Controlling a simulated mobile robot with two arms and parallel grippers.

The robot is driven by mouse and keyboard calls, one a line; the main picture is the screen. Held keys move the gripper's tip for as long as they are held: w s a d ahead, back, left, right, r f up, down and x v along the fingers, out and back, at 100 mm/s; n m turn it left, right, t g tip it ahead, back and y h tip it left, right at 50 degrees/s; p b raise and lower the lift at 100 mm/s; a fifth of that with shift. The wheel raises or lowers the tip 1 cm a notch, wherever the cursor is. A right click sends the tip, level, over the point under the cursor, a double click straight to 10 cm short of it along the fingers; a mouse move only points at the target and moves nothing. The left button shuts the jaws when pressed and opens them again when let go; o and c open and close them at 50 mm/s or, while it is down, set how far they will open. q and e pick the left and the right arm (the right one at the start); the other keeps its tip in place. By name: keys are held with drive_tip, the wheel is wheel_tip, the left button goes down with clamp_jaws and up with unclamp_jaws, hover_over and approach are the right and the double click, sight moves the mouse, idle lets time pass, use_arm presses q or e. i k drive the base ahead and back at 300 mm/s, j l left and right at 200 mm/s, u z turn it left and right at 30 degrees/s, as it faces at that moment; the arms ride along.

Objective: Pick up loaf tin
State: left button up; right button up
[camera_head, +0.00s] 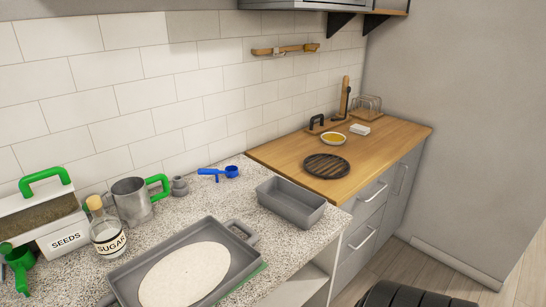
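The loaf tin (290,203) is a grey, rectangular, open-topped tin. It stands upright on the speckled stone counter, near the counter's front right corner, and looks empty. Neither of my grippers shows in the head view. A dark rounded shape at the bottom right edge is partly cut off, and I cannot tell what it is.
A grey roasting tray (238,264) with pale dough (185,275) lies left of the tin. A wooden counter (385,150) with a dark round board (326,165) adjoins on the right.

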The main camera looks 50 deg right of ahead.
sight(301, 207)
drive_tip(key=z, duration=1.8)
drive_tip(key=i+z, duration=0.1)
drive_tip(key=z, duration=0.8)
